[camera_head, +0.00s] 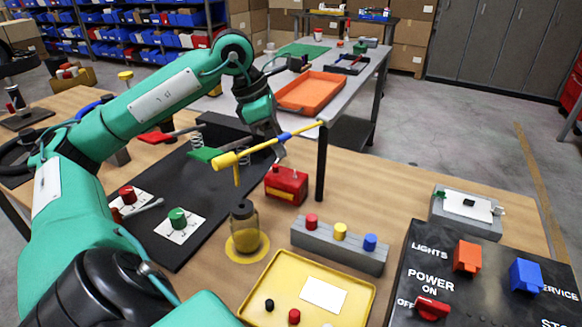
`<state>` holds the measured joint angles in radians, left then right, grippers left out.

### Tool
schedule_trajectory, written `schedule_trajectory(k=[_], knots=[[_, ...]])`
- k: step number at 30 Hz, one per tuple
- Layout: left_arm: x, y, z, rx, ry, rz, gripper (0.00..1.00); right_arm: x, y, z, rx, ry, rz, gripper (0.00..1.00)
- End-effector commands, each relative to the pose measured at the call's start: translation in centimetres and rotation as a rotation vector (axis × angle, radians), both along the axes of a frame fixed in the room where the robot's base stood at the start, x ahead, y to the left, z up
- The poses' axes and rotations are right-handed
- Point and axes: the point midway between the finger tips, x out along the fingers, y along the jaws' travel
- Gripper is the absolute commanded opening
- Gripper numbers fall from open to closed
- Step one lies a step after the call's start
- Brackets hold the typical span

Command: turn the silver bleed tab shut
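I cannot make out the silver bleed tab with certainty. A small red block (286,186) with a light label and a small yellow part on top stands on the near table, just below my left gripper (279,150). That gripper points down behind a yellow bar (256,148), at its blue band (285,136). The bar hides part of the fingers, so their gap cannot be judged. My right gripper is not in view.
A black post (321,170) meets the bar's right end. A grey block (340,248) with coloured knobs, a yellow tray (262,296) and a black switch panel (480,264) stand in front. A black mat (172,180) with levers lies left. Table surface around (375,190) is free.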

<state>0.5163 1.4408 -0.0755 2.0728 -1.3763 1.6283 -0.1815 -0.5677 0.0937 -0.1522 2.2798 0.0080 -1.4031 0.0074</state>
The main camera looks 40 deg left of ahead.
Motion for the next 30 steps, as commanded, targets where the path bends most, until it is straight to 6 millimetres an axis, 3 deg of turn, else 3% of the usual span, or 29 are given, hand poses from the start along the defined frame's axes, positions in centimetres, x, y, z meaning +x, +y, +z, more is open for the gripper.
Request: schedule_trajectory(k=[3, 9, 23, 28, 30], knots=[[0.7, -0.7, -2.5, -0.002, 0.003, -0.002, 0.36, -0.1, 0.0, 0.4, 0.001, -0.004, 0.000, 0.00], [1.5, -1.6, -5.3, -0.002, 0.002, -0.001, 0.36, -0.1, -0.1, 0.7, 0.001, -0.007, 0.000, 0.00], [1.9, -1.9, -6.5, 0.000, 0.000, 0.001, 0.36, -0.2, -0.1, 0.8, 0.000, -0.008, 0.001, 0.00], [1.9, -1.9, -6.4, 0.000, 0.000, 0.001, 0.05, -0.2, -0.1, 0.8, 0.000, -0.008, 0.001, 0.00], [1.9, -1.9, -6.4, 0.000, 0.000, 0.001, 0.00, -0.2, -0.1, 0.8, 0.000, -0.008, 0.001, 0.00]])
